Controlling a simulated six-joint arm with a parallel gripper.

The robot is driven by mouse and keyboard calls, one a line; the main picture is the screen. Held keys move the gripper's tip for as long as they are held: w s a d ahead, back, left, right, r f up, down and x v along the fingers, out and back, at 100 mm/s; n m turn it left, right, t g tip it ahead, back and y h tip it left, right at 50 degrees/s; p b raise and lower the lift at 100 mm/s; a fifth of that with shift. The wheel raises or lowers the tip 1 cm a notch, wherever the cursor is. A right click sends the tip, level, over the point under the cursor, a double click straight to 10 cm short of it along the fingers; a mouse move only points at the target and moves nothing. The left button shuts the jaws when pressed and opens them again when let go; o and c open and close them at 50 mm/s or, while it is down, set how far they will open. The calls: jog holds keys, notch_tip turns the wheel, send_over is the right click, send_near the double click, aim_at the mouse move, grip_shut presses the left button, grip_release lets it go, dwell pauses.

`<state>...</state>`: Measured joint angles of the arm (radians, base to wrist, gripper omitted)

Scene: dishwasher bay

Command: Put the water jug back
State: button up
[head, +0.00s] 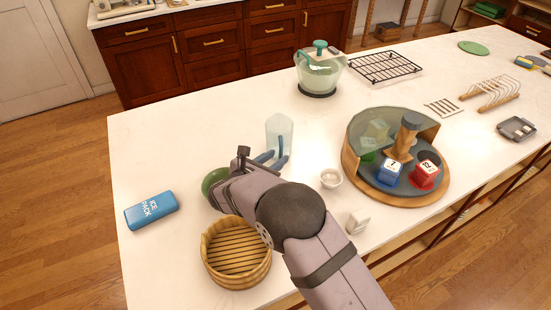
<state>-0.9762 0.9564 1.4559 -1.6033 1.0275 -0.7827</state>
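A tall, pale, see-through vessel (279,129), which looks like the water jug, stands upright on the white counter (200,135) left of the middle. My gripper (272,158) is low at the jug's near side. Two blue finger-like parts show there, one left of the jug and one against its lower front. I cannot tell whether they touch or grip it. My wrist and arm come in from the lower right and hide part of the counter in front of the jug.
A green round item (212,180) is partly behind my wrist. A green-lidded bowl (319,73) stands behind. Counter left of the jug is clear.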

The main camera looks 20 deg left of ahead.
jog(key=b+v, duration=0.3)
jog(key=v, duration=0.9)
jog(key=shift+w, duration=0.1)
jog(key=s+d+f+m+g+h+b, duration=0.15)
jog(key=d+m+g+h, duration=0.35)
jog(key=d, duration=1.1)
jog(key=s+d+m+g+h+b, duration=0.1)
jog(key=s+d+m+g+h, duration=0.2)
jog(key=d+m, duration=0.8)
jog(key=s+d+f+m+g+y+p, duration=0.1)
jog(key=s+d+f+m+g+y, duration=0.1)
jog(key=s+d+m+y, duration=0.3)
jog(key=s+d+f+m+g+y+p, duration=0.1)
jog(key=s+d+f+m+g+y, duration=0.2)
jog(key=s+m, duration=0.5)
jog(key=d+f+m+y, duration=0.1)
jog(key=d+m+y, duration=0.1)
jog(key=d+m, duration=0.1)
jog(key=shift+d+f+m+g+y, duration=0.15)
jog(key=shift+f+m+g+y, duration=0.2)
jog(key=shift+m, duration=0.45)
